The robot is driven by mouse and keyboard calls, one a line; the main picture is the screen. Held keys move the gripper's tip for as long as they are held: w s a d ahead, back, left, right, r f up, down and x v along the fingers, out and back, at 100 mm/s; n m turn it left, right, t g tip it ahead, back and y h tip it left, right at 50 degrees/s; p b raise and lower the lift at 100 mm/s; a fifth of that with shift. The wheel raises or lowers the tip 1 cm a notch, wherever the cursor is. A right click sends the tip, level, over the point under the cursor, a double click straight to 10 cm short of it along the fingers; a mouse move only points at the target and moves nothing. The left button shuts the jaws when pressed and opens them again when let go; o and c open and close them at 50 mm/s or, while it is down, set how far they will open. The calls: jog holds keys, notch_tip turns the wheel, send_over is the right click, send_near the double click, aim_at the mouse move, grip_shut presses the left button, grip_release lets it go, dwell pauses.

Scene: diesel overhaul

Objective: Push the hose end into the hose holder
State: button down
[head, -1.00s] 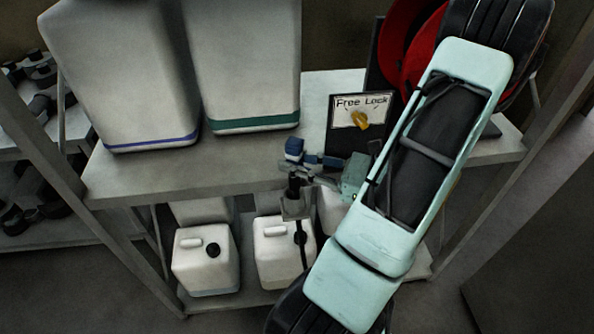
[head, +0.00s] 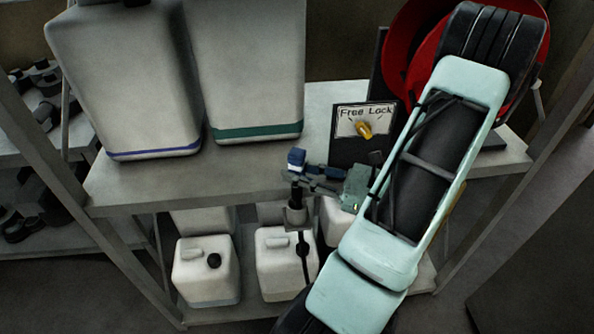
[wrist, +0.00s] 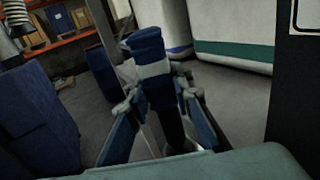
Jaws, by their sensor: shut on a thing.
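The hose end (head: 296,159) is blue with a white band and has a dark lower part. It stands roughly upright at the shelf's front edge. My gripper (head: 318,178) reaches it from the right and is shut on it. In the wrist view the hose end (wrist: 149,50) is between the two fingers of my gripper (wrist: 160,100). The hose holder (head: 296,216) is a small grey bracket on the front edge, directly under the hose end. The dark part meets the holder's top; how deep it sits inside is unclear. Black hose hangs below the holder.
Two large white canisters (head: 248,70) stand on the shelf (head: 180,185) to the left. A "Free Lock" panel (head: 364,122) with a yellow knob and a red reel (head: 405,50) are behind my arm. Smaller white canisters (head: 207,275) sit on the lower shelf.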

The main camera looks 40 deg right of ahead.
aim_at(298, 196)
jog(key=shift+f, duration=0.2)
jog(key=shift+f+b, duration=3)
jog(key=shift+f, duration=0.75)
jog(key=c, duration=1.6)
grip_release()
jog(key=shift+f, duration=0.1)
jog(key=shift+s, duration=0.1)
jog(key=v, duration=1.2)
